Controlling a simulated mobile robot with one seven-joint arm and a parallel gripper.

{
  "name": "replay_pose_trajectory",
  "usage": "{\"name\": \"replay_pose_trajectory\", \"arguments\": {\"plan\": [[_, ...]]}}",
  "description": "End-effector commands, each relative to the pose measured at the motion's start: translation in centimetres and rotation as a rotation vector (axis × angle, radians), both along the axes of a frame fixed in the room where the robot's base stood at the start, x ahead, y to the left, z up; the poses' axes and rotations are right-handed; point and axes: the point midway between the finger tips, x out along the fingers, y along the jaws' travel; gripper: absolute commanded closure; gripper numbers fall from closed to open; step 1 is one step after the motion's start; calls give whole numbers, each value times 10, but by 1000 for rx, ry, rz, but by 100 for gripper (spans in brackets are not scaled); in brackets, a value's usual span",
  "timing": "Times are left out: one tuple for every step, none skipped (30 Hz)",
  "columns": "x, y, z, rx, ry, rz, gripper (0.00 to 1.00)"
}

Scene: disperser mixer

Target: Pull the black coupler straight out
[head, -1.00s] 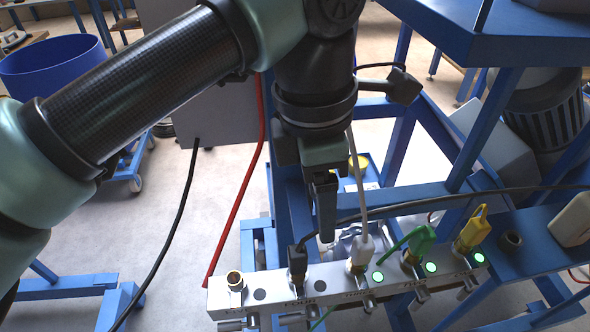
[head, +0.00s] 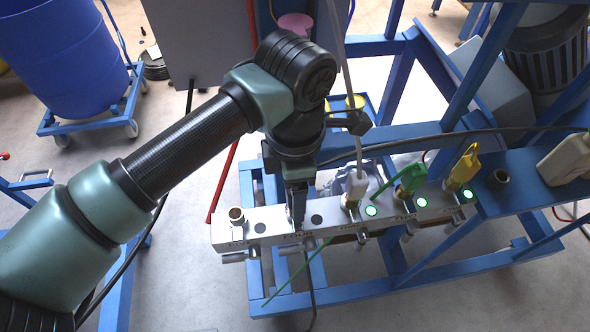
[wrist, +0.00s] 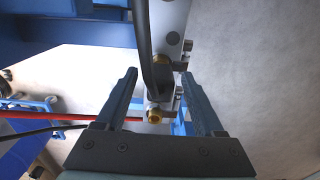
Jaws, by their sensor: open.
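My gripper (head: 297,205) is open and points down over the left part of the silver manifold bar (head: 265,227). In the head view it hides the black coupler. In the wrist view the black coupler (wrist: 159,95) shows between the two spread fingers of my gripper (wrist: 157,75), with its black hose running up the picture. I see a gap on each side of it, and cannot tell how far down the fingers reach along it.
A bare brass port (head: 236,215) is at the bar's left end. White (head: 355,186), green (head: 411,178) and yellow (head: 463,168) couplers stand to the right, with green lights beside them. A red hose (head: 224,182) runs behind the bar. Blue frame beams (head: 480,265) surround it.

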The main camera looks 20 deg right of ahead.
Motion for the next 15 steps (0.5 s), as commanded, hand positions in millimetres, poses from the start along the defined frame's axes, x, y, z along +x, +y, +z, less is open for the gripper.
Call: {"name": "replay_pose_trajectory", "arguments": {"plan": [[0, 0, -3, -1, 2, 0, 30], [0, 0, -4, -1, 1, 0, 30], [0, 0, -5, -1, 1, 0, 30], [0, 0, -6, 0, 1, 0, 30], [0, 0, -6, 0, 1, 0, 30], [0, 0, -6, 0, 0, 0, 30], [0, 0, -6, 0, 0, 0, 30], [0, 0, -6, 0, 0, 0, 30], [0, 0, -6, 0, 0, 0, 30], [0, 0, -6, 0, 0, 0, 30], [0, 0, -6, 0, 0, 0, 30], [0, 0, -6, 0, 0, 0, 35], [0, 0, -6, 0, 0, 0, 41], [0, 0, -6, 0, 0, 0, 46], [0, 0, -6, 0, 0, 0, 53]]}}
